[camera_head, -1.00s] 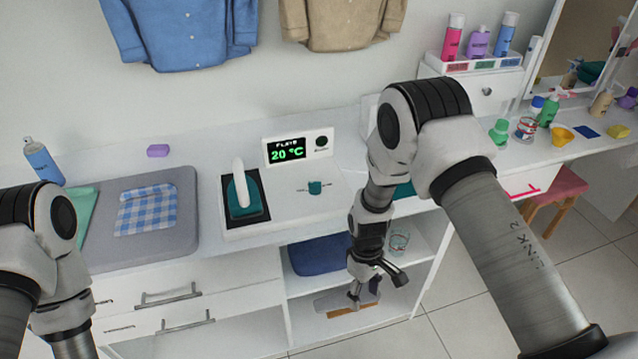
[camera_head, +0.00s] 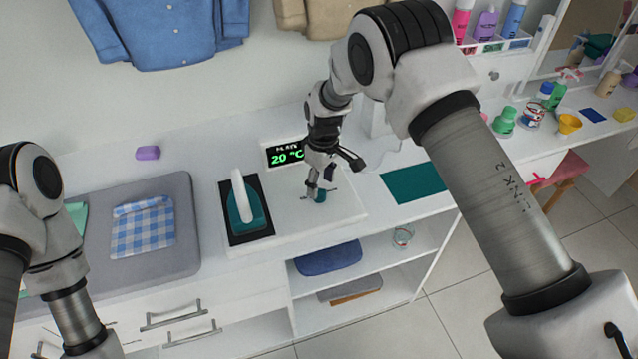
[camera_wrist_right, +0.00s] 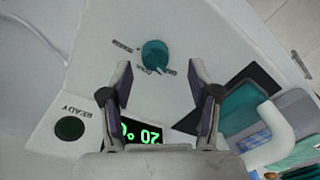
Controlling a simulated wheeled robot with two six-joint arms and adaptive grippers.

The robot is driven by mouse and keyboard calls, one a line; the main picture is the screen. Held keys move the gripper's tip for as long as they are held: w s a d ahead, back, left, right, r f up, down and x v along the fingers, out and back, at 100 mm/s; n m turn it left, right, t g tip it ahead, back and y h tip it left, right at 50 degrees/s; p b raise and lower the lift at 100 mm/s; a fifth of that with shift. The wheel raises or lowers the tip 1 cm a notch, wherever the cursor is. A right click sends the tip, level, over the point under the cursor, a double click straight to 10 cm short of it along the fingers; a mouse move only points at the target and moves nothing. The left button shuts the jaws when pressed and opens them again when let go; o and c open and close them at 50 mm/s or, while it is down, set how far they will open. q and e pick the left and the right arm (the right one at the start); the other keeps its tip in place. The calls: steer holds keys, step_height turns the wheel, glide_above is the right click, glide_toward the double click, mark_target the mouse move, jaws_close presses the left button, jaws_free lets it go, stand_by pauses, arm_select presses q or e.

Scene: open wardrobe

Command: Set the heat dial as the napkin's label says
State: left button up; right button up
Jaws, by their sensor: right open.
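The heat dial (camera_head: 320,197) is a small teal knob on the white ironing unit (camera_head: 342,208); in the right wrist view the dial (camera_wrist_right: 155,54) shows a pointer and small marks around it. The display (camera_head: 286,153) reads 20 °C; my right arm partly covers its panel. My right gripper (camera_head: 317,190) is over the dial, fingers pointing down. In the right wrist view the gripper (camera_wrist_right: 160,66) is open, with the dial between and slightly beyond the fingertips, apart from them. The blue checked napkin (camera_head: 143,232) lies on the grey pad; its label is not readable. My left gripper is out of view.
A teal iron (camera_head: 246,208) stands on a black rest left of the dial. A grey pad (camera_head: 180,190) lies further left, a purple block (camera_head: 148,153) behind it. A teal mat (camera_head: 413,183) lies right. In the wrist view, the READY lamp (camera_wrist_right: 69,128) is dark.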

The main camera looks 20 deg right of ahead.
mark_target(320, 190)
steer(key=f, duration=0.1)
steer(key=w+f, duration=0.1)
steer(key=f, duration=0.2)
steer(key=shift+w+f, duration=0.25)
steer(key=shift+s+r, duration=0.3)
steer(key=shift+s, duration=0.05)
steer(key=c, duration=0.4)
steer(key=shift+s, duration=0.1)
steer(key=c, duration=0.5)
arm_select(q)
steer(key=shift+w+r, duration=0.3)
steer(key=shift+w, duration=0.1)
arm_select(e)
steer(key=shift+c, duration=1.3)
